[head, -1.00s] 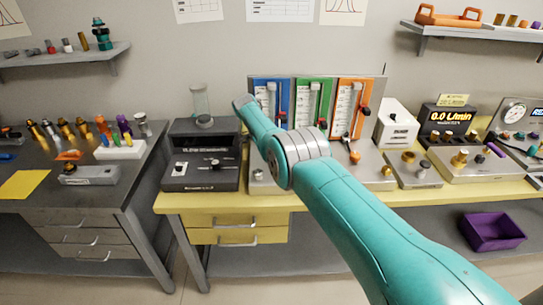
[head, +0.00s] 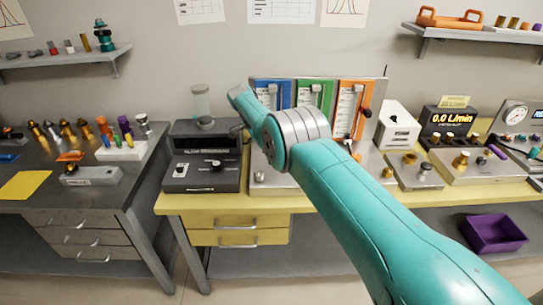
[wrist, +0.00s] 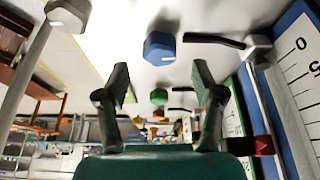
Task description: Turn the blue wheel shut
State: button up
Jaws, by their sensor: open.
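The blue wheel (wrist: 159,48) is a blue hexagonal knob on the pale panel face in the wrist view. My gripper (wrist: 162,82) is open and empty, its two fingers spread apart just below the blue wheel in that picture. The wheel appears beyond the fingertips, not between them. A green wheel (wrist: 158,97) shows farther along, between the fingers in the picture. In the head view my arm covers the blue wheel and my gripper. The blue flow-meter panel (head: 286,88) shows only at its top; its scale also shows in the wrist view (wrist: 299,70).
Green (head: 328,92) and orange (head: 346,122) meter panels stand right of the blue one. A dark instrument box (head: 203,178) stands close on the left. A white box (head: 398,125) and a flow display (head: 450,118) stand to the right. The yellow bench front (head: 215,203) is clear.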

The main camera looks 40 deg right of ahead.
jog(key=v, duration=0.7)
jog(key=shift+a+r, duration=0.15)
jog(key=shift+r, duration=0.15)
jog(key=shift+w+a, duration=0.1)
